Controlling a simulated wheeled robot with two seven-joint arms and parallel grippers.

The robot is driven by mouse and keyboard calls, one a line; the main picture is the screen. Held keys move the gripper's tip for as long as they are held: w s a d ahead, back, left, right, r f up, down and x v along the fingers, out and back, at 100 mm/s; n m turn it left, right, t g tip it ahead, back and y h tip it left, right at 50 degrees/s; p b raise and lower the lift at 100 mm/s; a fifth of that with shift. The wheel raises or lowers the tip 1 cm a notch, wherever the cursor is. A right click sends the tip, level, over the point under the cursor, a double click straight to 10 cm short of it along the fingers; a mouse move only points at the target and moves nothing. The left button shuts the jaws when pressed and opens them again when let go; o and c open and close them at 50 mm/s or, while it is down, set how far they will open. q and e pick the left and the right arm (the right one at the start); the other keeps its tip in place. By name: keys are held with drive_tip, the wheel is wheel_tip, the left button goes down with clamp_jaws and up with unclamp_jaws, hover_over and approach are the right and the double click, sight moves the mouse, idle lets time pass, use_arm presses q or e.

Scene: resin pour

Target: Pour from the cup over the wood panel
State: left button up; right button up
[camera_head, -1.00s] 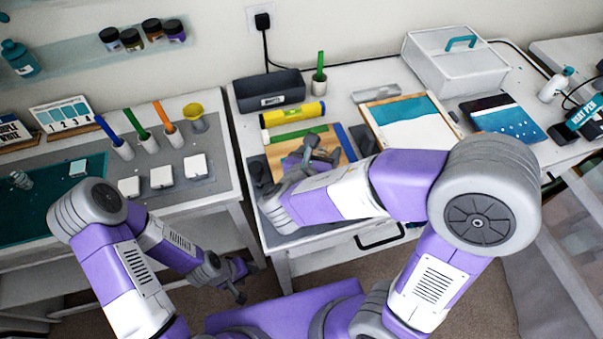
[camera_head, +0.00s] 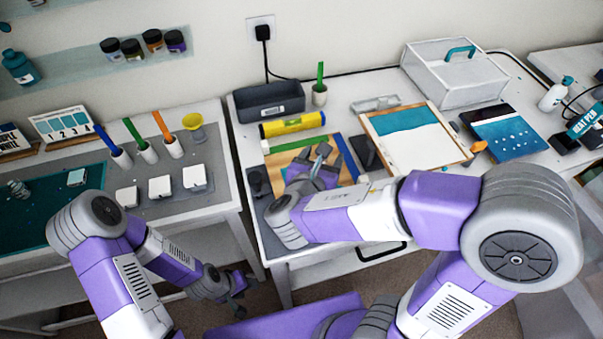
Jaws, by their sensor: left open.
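The wood panel (camera_head: 283,158) lies on the middle table, with a green strip along its back edge and a blue strip at its right. My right gripper (camera_head: 314,158) is over the panel, its fingers pointing toward the back; its jaw gap is unclear and no cup shows in it. White cups with blue (camera_head: 121,159), green (camera_head: 148,154) and orange (camera_head: 174,149) sticks stand on the left table. Another cup (camera_head: 320,95) with a green stick stands behind the panel. My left gripper (camera_head: 244,292) is open and empty, low in front of the tables.
A yellow level (camera_head: 293,125) and grey bin (camera_head: 270,103) lie behind the panel. A framed teal-and-white panel (camera_head: 428,148) and a dark flat object (camera_head: 365,152) are to its right. White blocks (camera_head: 161,187) and a yellow funnel-like cup (camera_head: 193,125) stand on the left table.

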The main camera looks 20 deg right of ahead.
wheel_tip(320, 180, up, 5)
drive_tip(key=p, duration=0.4)
drive_tip(key=shift+p, duration=0.3)
drive_tip(key=shift+f, duration=0.1)
